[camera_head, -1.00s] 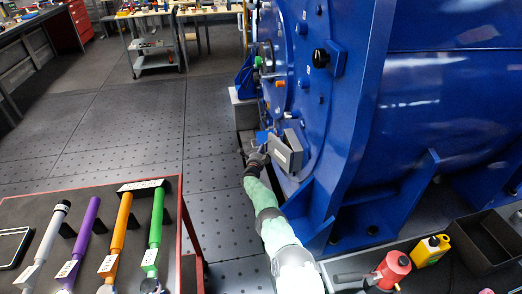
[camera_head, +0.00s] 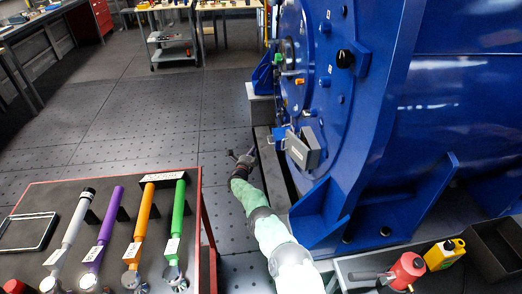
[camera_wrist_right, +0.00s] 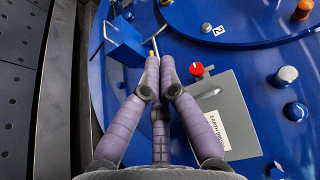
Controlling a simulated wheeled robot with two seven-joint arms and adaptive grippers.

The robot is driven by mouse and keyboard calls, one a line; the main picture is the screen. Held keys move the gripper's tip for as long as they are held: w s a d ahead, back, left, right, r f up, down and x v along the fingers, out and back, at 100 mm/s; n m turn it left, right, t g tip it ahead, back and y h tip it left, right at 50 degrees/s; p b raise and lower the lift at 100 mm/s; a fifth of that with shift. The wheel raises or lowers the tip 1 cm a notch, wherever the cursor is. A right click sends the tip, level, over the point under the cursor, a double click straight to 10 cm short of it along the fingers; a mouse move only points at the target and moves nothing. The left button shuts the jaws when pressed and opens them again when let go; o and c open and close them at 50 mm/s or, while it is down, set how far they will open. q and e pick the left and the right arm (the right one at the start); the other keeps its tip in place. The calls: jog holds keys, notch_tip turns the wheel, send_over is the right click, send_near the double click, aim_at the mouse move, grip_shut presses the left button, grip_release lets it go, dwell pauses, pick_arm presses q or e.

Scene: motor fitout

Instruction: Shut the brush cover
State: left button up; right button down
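The brush cover (camera_head: 303,148) is a grey, box-like lid on the blue motor's end face. In the head view it stands out at a tilt. In the right wrist view the cover (camera_wrist_right: 222,105) shows its grey face, a handle and a white label starting "EARTH". My right gripper (camera_head: 241,154) is just left of the cover, over the floor, apart from it. A small blue box (camera_wrist_right: 124,42) is beyond the tips. My left gripper is not in view.
The blue motor (camera_head: 385,110) fills the right side, with knobs; a red one (camera_wrist_right: 197,69) is near the cover. A table (camera_head: 203,215) with coloured handled tools stands front left. Floor left of the motor is clear.

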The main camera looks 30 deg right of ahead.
aim_at(293, 151)
jog(key=s+m+t+y+p, duration=0.1)
jog(key=s+m+p, duration=0.2)
jog(key=s+m, duration=0.95)
jog(key=s+m+t+y+p, duration=0.2)
jog(key=s+m, duration=0.1)
jog(key=m, duration=1.9)
jog(key=w+d+b, duration=0.6)
jog(key=w+d, duration=0.2)
jog(key=d, duration=0.2)
jog(key=shift+w+d, duration=0.3)
jog(key=shift+d, duration=0.1)
jog(key=shift+d+r+n, duration=0.1)
jog(key=shift+n, duration=0.15)
